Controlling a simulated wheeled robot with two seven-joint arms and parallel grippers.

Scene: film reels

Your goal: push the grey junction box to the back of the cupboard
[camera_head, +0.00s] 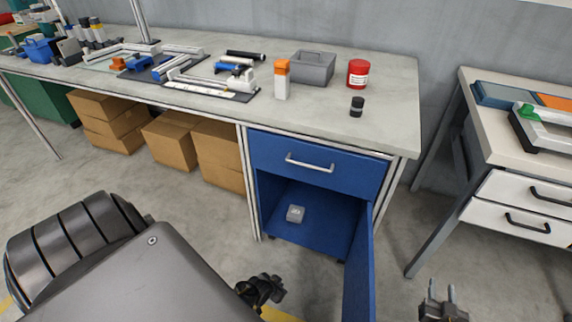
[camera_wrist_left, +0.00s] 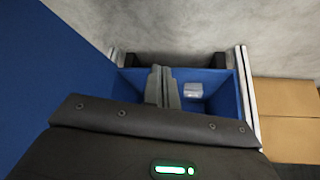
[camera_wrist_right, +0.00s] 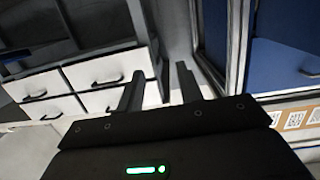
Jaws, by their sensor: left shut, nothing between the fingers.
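The small grey junction box (camera_head: 295,213) sits on the floor of the open blue cupboard (camera_head: 322,236), left of its middle. It also shows in the left wrist view (camera_wrist_left: 193,90), to the right of the fingers. My left gripper (camera_head: 268,287) is shut and empty, in front of the cupboard and apart from the box; in its wrist view the fingers (camera_wrist_left: 162,87) point at the cupboard opening. My right gripper (camera_head: 442,292) is open and empty, to the right of the cupboard door; its fingers stand apart in the right wrist view (camera_wrist_right: 160,88).
The blue cupboard door (camera_head: 358,265) stands open on the right side, between my grippers. A closed drawer (camera_head: 335,172) is above the opening. Cardboard boxes (camera_head: 217,150) stand left of the cupboard. A white drawer unit (camera_head: 520,200) is at the right.

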